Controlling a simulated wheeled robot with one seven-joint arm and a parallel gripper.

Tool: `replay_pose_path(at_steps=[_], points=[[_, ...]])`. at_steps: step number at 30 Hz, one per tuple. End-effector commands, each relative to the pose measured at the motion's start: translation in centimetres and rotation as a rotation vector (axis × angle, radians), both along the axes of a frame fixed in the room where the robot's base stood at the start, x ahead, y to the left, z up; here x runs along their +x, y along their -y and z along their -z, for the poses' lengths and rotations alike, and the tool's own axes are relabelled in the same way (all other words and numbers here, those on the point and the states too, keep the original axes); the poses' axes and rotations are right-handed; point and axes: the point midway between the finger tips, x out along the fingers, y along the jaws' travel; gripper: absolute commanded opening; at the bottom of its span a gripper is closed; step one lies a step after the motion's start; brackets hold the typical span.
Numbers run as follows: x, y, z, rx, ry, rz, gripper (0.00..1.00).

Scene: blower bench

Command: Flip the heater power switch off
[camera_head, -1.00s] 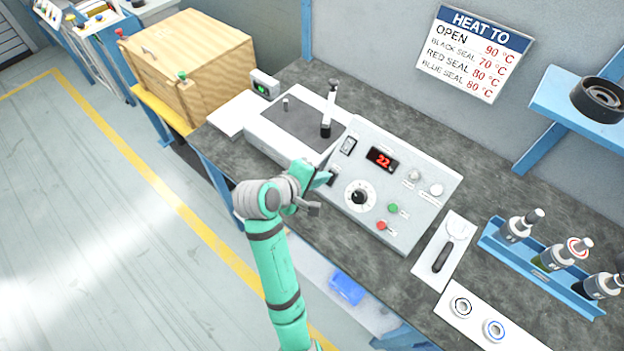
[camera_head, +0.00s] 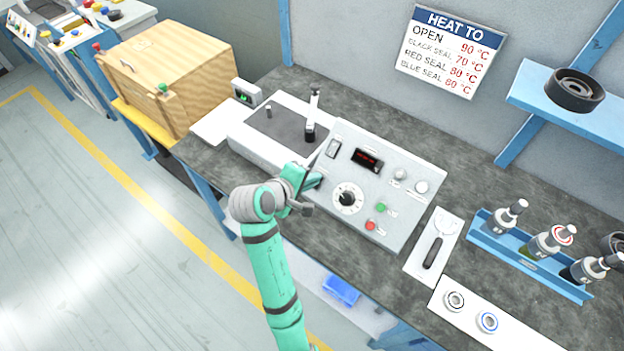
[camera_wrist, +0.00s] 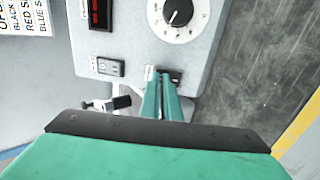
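The control box (camera_head: 400,222) stands on the bench with a dial (camera_head: 347,198), a red display (camera_head: 367,160) and two dark switches. One switch (camera_head: 332,148) is at its upper left and clear of my gripper; it also shows in the wrist view (camera_wrist: 110,67). The other switch (camera_wrist: 174,76) is by my fingertips. I cannot read which label says heater power. My gripper (camera_head: 317,180) is shut and empty, its fingers (camera_wrist: 161,84) together at the box's lower left edge, at or very near that switch. Contact and the switch's position are unclear. The display shows only faint red marks.
Green (camera_head: 381,208) and red (camera_head: 370,225) buttons sit right of and below the dial. A grey unit with an upright lever (camera_head: 313,110) stands left of the box. A white plate with a black-handled tool (camera_head: 433,250) and a blue bottle rack (camera_head: 530,268) are to the right.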

Motion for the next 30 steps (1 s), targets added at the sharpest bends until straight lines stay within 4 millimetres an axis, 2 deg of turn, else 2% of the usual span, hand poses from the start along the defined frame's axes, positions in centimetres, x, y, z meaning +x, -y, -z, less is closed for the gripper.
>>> replay_pose_path(at_steps=[12, 23, 26, 30], points=[[0.1, 0.3, -1.3, -0.001, -0.001, 0.005, 0.00], [0.0, 0.2, -1.5, -0.001, -0.001, 0.004, 0.00], [-0.1, 0.0, -2.0, -0.001, 0.000, 0.004, 0.00], [-0.8, -0.6, -3.7, -0.001, 0.003, 0.006, 0.00]])
